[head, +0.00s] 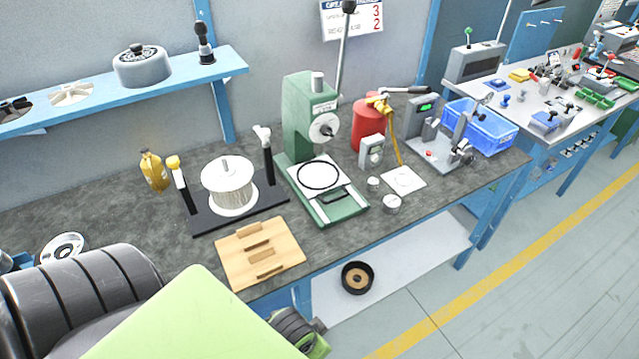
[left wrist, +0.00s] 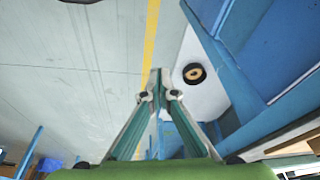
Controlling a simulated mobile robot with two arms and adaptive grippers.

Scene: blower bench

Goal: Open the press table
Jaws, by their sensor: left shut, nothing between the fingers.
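A green arbor press (head: 303,112) stands on the grey bench. Its press table (head: 345,200) is a pale plate on a green base, with a black ring (head: 320,175) lying on it and a dark handle (head: 331,197) at its front. A long lever rises behind the press head. My left gripper (left wrist: 159,95) is shut and empty in the left wrist view, pointing down toward the floor in front of the bench. It is apart from the press table, and its fingers do not show in the head view. My right gripper is not in view.
A wooden board (head: 285,262) lies at the bench's front edge, left of the press. A white spool (head: 228,185) stands on a black base behind it. A red canister (head: 368,125) and a blue crate (head: 482,128) are to the right. A black ring-shaped part (head: 357,268) rests on the lower shelf.

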